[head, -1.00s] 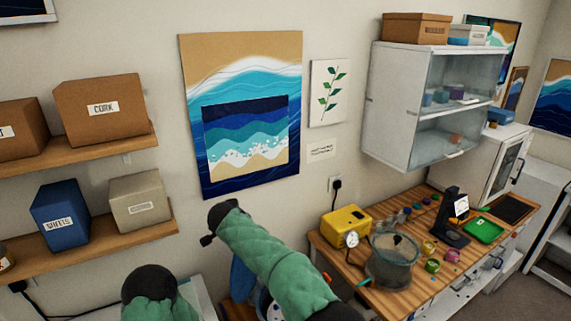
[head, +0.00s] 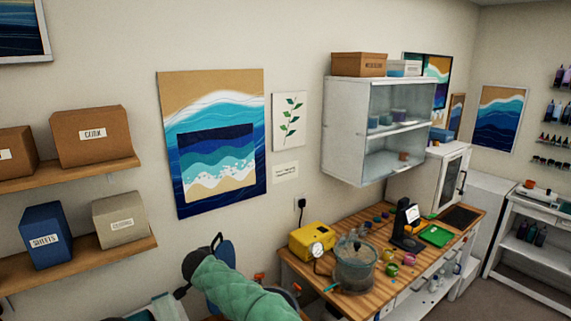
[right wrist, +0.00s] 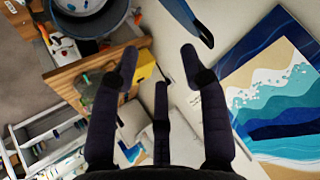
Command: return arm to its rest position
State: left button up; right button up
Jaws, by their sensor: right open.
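My right gripper (right wrist: 160,62) shows in the right wrist view with its dark fingers spread apart and nothing between them. My left gripper is in neither view. In the right wrist view, the wave painting (right wrist: 280,100) is on the right and the yellow device (right wrist: 146,70) is behind the fingers. A blue object (right wrist: 188,18) is near the top, apart from the fingertips.
The wooden workbench (head: 375,293) carries the yellow device (head: 312,240), a clear pot (head: 355,268), a black stand (head: 405,226) and a green tray (head: 436,236). A glass-fronted cabinet (head: 345,132) hangs above. Shelves (head: 80,265) with boxes are on the left. Floor shows at the lower right.

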jog(key=s+d+f+n+g+y+b, duration=0.15)
jog(key=s+d+f+b, duration=0.35)
jog(key=f, duration=0.8)
jog(key=s+d+f+g, duration=0.25)
jog(key=d+f, duration=0.35)
jog(key=f, duration=0.7)
jog(key=s+d+f+n+g+y+b, duration=0.15)
jog(key=s+d+f+b, duration=0.35)
jog(key=f, duration=0.8)
jog(key=s+d+f+m+g+b, duration=0.1)
jog(key=s+d+f+b, duration=0.1)
jog(key=s+d+f, duration=0.3)
jog(key=s+d+f+b, duration=0.1)
jog(key=s+d+f, duration=0.4)
jog(key=s, duration=0.8)
jog(key=s+d+f+m+g+b, duration=0.1)
jog(key=s+d+f, duration=0.4)
jog(key=s, duration=0.5)
jog(key=shift+d+f+m+g+b, duration=0.3)
jog(key=shift+d+f+g+b, duration=0.1)
jog(key=shift+f+b, duration=0.4)
